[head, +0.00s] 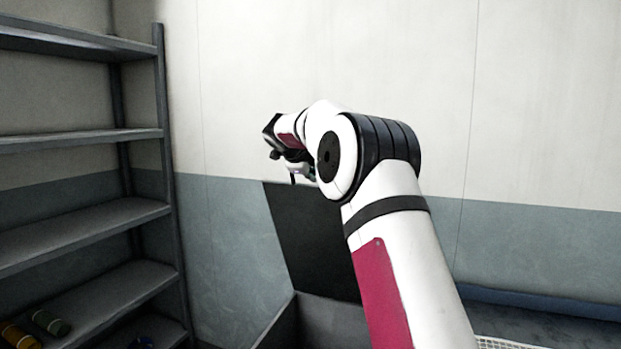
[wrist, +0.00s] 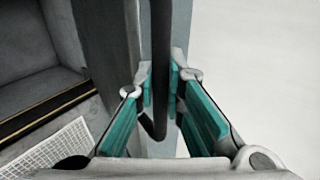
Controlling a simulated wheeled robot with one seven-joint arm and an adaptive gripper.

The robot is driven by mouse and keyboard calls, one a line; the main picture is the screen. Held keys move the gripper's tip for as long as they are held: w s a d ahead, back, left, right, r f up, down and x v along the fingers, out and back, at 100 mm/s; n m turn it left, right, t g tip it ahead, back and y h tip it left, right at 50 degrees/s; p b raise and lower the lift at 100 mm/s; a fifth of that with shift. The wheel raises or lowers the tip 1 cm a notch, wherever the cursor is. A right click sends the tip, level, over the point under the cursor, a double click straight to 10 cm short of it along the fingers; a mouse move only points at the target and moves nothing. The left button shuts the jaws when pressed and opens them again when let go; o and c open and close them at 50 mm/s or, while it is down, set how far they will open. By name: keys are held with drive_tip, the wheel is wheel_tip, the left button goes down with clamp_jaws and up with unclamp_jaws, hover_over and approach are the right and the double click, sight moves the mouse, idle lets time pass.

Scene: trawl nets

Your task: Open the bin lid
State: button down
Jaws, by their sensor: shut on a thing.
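The bin (head: 325,318) stands low at the bottom middle of the head view, with its rim and part of its inside showing. Its dark lid (head: 308,240) stands raised and steep at the bin's back, near the wall, so the bin is open. My gripper (head: 298,172) is at the lid's upper edge, partly hidden by my arm. In the wrist view, the teal-padded fingers of my gripper (wrist: 164,85) are closed around a dark bar-shaped handle (wrist: 160,35), which runs between them. The right part of the bin is hidden behind my arm.
A grey shelf rack (head: 85,220) stands on the left, with yellow and green rolls (head: 50,322) low down. A pale wall is behind the lid. A blue ledge (head: 545,302) and white grating (head: 505,343) lie at lower right.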

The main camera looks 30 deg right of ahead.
drive_tip(key=c, duration=1.7)
unclamp_jaws()
drive_tip(key=shift+o, duration=0.2)
drive_tip(key=shift+a, duration=0.1)
